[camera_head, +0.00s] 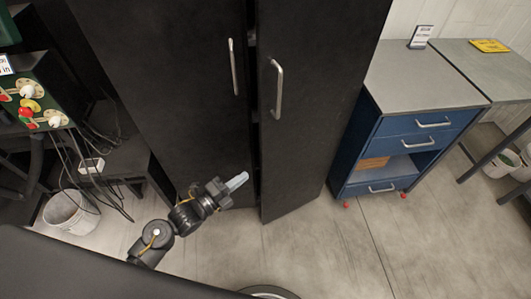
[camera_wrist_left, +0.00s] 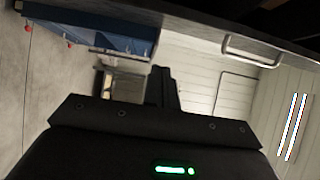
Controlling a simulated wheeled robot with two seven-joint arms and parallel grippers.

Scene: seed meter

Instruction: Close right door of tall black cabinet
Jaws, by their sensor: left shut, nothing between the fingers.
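The tall black cabinet stands in the middle of the head view. Its right door (camera_head: 318,90) has a silver vertical handle (camera_head: 277,88) and stands slightly ajar, with a dark gap along its left edge. The left door (camera_head: 165,80) carries its own silver handle (camera_head: 233,66). My left gripper (camera_head: 240,181) is shut and empty, low in front of the cabinet by the gap, left of the right door's lower edge. I cannot tell whether it touches the door. In the left wrist view the gripper (camera_wrist_left: 163,88) shows below a door handle (camera_wrist_left: 250,50). My right gripper is not in view.
A blue drawer cabinet (camera_head: 412,124) with a grey top stands right of the black cabinet. A grey table (camera_head: 490,70) stands farther right. At left are a panel with valves (camera_head: 35,100), cables and a white bucket (camera_head: 70,212). The floor in front is clear.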

